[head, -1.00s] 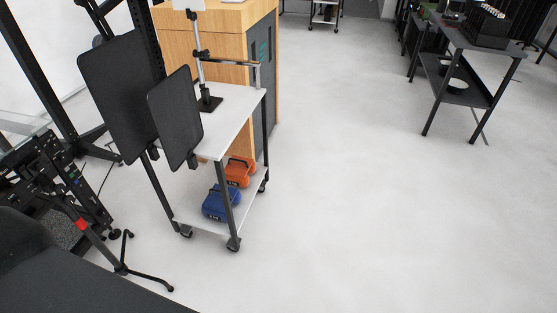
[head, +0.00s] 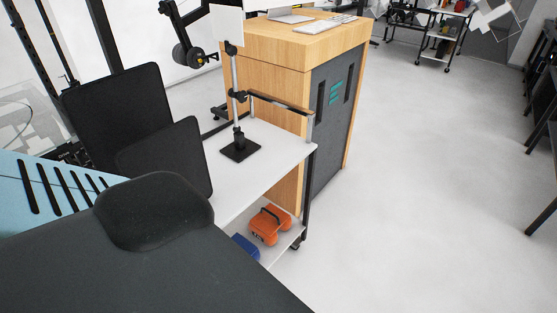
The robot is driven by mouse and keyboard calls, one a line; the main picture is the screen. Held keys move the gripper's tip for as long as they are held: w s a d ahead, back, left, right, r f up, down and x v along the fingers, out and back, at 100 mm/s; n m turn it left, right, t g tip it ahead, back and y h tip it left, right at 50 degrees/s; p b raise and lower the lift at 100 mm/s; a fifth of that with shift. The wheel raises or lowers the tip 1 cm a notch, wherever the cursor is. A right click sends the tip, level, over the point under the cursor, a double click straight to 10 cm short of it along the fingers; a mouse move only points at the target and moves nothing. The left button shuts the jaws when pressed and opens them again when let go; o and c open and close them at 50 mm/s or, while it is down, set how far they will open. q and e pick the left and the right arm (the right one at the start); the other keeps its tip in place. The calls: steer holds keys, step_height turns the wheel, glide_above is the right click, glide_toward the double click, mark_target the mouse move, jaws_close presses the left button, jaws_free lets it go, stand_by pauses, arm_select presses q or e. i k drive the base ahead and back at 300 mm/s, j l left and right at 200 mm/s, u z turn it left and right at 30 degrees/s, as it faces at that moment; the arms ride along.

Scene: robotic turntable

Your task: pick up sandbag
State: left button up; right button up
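An orange sandbag (head: 270,225) with a dark handle lies on the lower shelf (head: 284,243) of a white-topped cart. A blue sandbag (head: 245,248) lies beside it, nearer to me. The blue one is mostly hidden behind the cart's top and the dark shape in the foreground. Neither of my grippers is in view.
The cart's white top (head: 257,185) carries a stand with a black base (head: 240,150). Black panels (head: 120,115) rise at the cart's left. A wooden cabinet (head: 285,50) stands behind. Open floor (head: 420,200) lies to the right, with a dark table (head: 545,130) at the edge.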

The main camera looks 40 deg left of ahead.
mark_target(263, 226)
steer(key=i+u, duration=0.45)
steer(key=i+l+u, duration=0.45)
steer(key=i+u, duration=0.25)
steer(key=u, duration=0.15)
steer(key=i+l+u, duration=0.15)
steer(key=u, duration=0.25)
steer(key=i+l+u, duration=0.2)
steer(key=u, duration=0.25)
steer(key=i+l+u, duration=0.2)
steer(key=u, duration=0.25)
steer(key=i+l+u, duration=0.25)
steer(key=u, duration=0.2)
steer(key=i+l, duration=0.1)
steer(key=i, duration=0.4)
